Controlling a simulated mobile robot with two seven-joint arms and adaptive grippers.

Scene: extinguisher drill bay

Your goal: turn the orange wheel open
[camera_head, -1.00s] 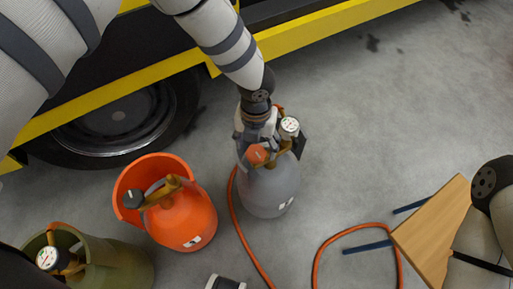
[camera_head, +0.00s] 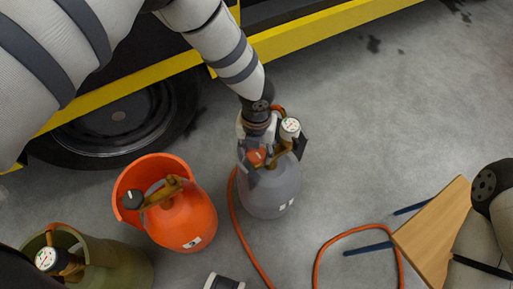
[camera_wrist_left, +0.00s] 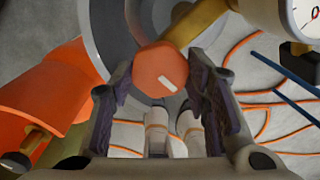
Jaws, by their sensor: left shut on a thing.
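The orange wheel (camera_head: 256,156) sits on the brass valve of the grey cylinder (camera_head: 272,192), which stands upright on the floor. In the left wrist view, the wheel (camera_wrist_left: 160,68) is a faceted orange knob with a white mark on its face. My left gripper (camera_head: 258,161) has come down over the valve and is shut on the wheel; in the left wrist view its two dark fingers (camera_wrist_left: 159,78) lie on either side of it. A white dial gauge (camera_head: 290,126) is beside the valve. My right gripper is out of view.
An orange cylinder (camera_head: 182,222) and an olive cylinder (camera_head: 120,264) stand to the left. An orange hose (camera_head: 243,232) runs along the floor. A wooden stool (camera_head: 430,236) is at right; a yellow-edged vehicle with a wheel (camera_head: 118,118) is behind. Upper-right floor is clear.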

